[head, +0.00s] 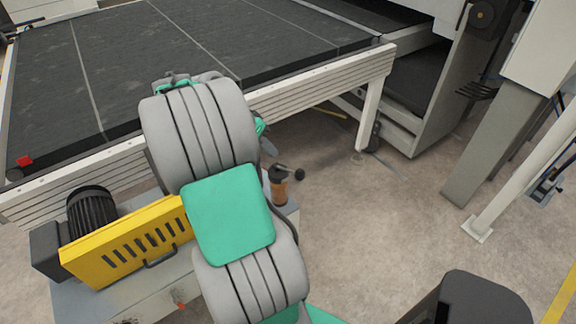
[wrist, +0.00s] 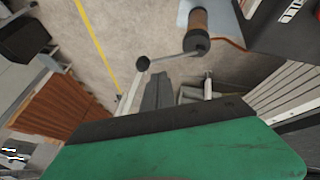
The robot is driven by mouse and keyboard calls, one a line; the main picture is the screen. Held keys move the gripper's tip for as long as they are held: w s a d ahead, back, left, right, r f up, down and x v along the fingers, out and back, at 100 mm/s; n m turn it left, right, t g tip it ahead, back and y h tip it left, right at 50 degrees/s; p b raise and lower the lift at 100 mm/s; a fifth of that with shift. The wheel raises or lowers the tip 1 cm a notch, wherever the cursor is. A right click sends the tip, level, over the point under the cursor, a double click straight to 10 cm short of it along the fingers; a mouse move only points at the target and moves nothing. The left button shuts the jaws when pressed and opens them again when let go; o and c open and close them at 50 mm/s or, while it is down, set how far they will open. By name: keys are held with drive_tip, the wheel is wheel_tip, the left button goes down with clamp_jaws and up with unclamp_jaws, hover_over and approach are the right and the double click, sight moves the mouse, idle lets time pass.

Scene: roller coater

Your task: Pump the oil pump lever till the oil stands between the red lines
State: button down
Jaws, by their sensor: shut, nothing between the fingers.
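The oil pump stands on the corner of the grey machine base, right of my arm in the head view. Its brown, see-through oil reservoir (head: 279,190) has a dark top with a short lever ending in a black knob (head: 299,174). In the wrist view the reservoir (wrist: 198,22) is at the top, and the thin lever (wrist: 170,56) reaches left to its round knob (wrist: 143,63). My gripper (wrist: 158,78) is shut and empty, its fingertips just below the lever in the picture; contact cannot be told. The oil level and red lines cannot be made out.
A yellow slotted guard (head: 130,243) and black motor (head: 90,212) sit left of my arm. The conveyor's pale side rail (head: 325,82) runs behind the pump, with a support leg (head: 371,110). Open floor (head: 350,220) lies to the right.

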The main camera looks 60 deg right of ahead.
sight(288, 170)
drive_tip(key=s+d+f+p, duration=0.1)
drive_tip(key=s+d+f, duration=0.1)
drive_tip(key=s+f, duration=0.2)
drive_tip(key=shift+s+f, duration=0.4)
drive_tip(key=shift+f, duration=0.4)
drive_tip(key=shift+s+f, duration=0.1)
